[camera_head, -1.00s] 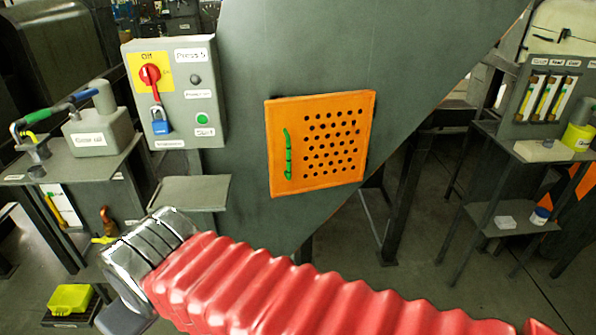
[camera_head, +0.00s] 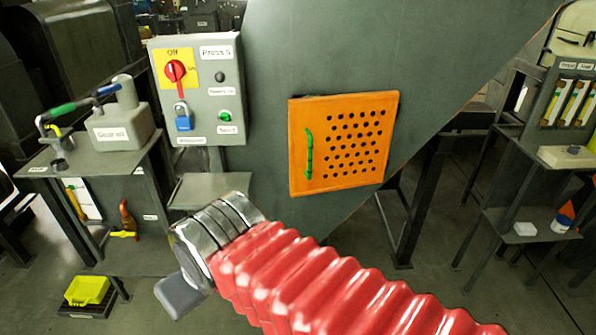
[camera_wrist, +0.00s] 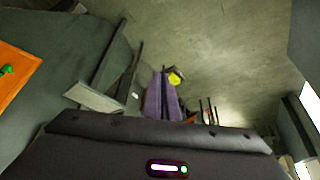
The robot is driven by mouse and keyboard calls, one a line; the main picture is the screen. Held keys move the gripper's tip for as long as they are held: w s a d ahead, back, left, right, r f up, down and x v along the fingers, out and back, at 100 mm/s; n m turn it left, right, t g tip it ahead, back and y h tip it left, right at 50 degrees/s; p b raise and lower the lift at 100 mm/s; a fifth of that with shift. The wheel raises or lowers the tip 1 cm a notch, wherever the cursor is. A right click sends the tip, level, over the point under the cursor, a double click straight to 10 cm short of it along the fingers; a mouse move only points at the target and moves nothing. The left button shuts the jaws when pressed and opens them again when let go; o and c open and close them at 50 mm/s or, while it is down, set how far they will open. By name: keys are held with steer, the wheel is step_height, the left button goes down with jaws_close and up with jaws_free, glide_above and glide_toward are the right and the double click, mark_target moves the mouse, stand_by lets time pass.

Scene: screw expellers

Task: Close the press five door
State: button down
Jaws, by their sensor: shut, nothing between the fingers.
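The press five door (camera_head: 345,172) is an orange perforated panel with a green upright handle (camera_head: 309,154), on the dark grey press wall in the head view. It looks nearly flush with the wall; I cannot tell whether a small gap remains. Part of the door (camera_wrist: 14,82) and its handle (camera_wrist: 7,70) show at the left edge of the wrist view. My gripper (camera_wrist: 163,75) is shut and empty in the wrist view, pointing past the door over the floor, apart from it. In the head view my red-sleeved arm lies below the door.
The Press 5 control box (camera_head: 198,90), with a red switch and blue padlock, stands left of the door. A small grey shelf (camera_head: 210,190) is below it. A bench (camera_head: 95,160) stands at left, shelving (camera_head: 540,225) at right.

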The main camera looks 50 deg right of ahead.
steer(key=w+d+f+m+t+h, duration=0.2)
steer(key=w+d+m, duration=0.5)
steer(key=d, duration=0.4)
steer(key=w+d+f+m+t+h, duration=0.3)
steer(key=w+d+m, duration=0.2)
steer(key=w+d, duration=0.45)
steer(key=s+d+f+m+t+h, duration=0.2)
steer(key=d+m, duration=0.4)
steer(key=d, duration=0.3)
steer(key=s+d+f+m+t+h, duration=0.2)
steer(key=d+m, duration=0.4)
steer(key=d, duration=0.4)
steer(key=s+f+h, duration=0.1)
steer(key=s, duration=0.1)
steer(key=shift+s+d+f+m, duration=0.15)
steer(key=shift+s+f+m, duration=0.15)
steer(key=shift+f+m, duration=0.1)
